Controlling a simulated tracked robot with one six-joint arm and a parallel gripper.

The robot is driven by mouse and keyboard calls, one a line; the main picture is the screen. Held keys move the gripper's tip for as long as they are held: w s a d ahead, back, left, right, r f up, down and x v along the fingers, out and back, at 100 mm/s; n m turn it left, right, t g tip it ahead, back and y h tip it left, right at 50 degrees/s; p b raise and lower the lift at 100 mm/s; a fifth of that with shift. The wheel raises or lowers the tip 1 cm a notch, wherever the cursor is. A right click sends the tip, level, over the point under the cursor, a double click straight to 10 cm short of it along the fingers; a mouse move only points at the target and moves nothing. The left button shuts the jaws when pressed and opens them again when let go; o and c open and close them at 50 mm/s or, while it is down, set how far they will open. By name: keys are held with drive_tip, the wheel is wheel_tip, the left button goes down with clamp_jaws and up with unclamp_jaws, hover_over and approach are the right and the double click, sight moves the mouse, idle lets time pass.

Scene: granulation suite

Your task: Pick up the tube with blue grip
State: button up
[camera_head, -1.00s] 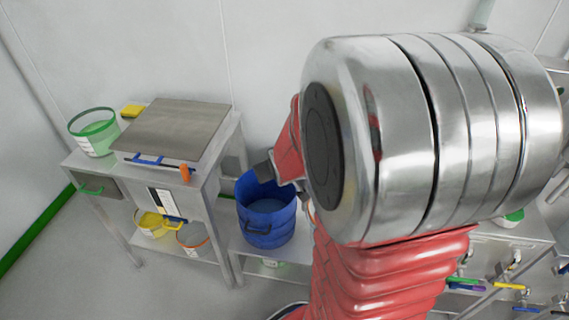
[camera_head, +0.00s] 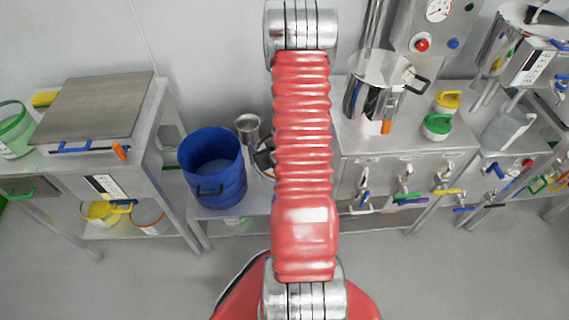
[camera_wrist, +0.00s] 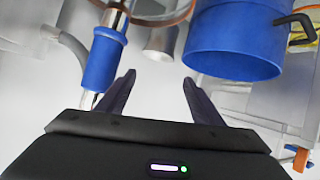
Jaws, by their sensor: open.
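The tube with the blue grip (camera_wrist: 103,60) shows at the upper left of the wrist view, a metal shaft with a thick blue sleeve. My gripper (camera_wrist: 159,77) is open, with its two dark fingers apart and nothing between them. The tube stands just left of the left finger, outside the gap; I cannot tell whether they touch. In the head view my red arm runs down the middle, and I cannot make out the tube there. A dark part of my gripper (camera_head: 264,157) shows beside the arm.
A blue bucket (camera_head: 215,168) and a metal cup (camera_head: 248,128) stand left of my arm; the bucket (camera_wrist: 235,45) is close beyond the right finger in the wrist view. A bench (camera_head: 400,140) with a steel pot (camera_head: 375,75) is right; a plate-topped table (camera_head: 100,105) is left.

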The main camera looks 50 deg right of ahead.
drive_tip(key=s+d+f+m+t+h, duration=0.2)
drive_tip(key=s+h, duration=0.3)
drive_tip(key=s, duration=0.6)
drive_tip(key=shift+s+f+m+t, duration=0.35)
drive_tip(key=shift+f+m+t, duration=0.05)
drive_tip(key=shift+m, duration=0.5)
drive_tip(key=x, duration=0.8)
drive_tip(key=shift+w+d, duration=0.25)
drive_tip(key=shift+d, duration=0.05)
drive_tip(key=shift+r, duration=0.1)
drive_tip(key=shift+x, duration=2.6)
drive_tip(key=shift+r, duration=0.1)
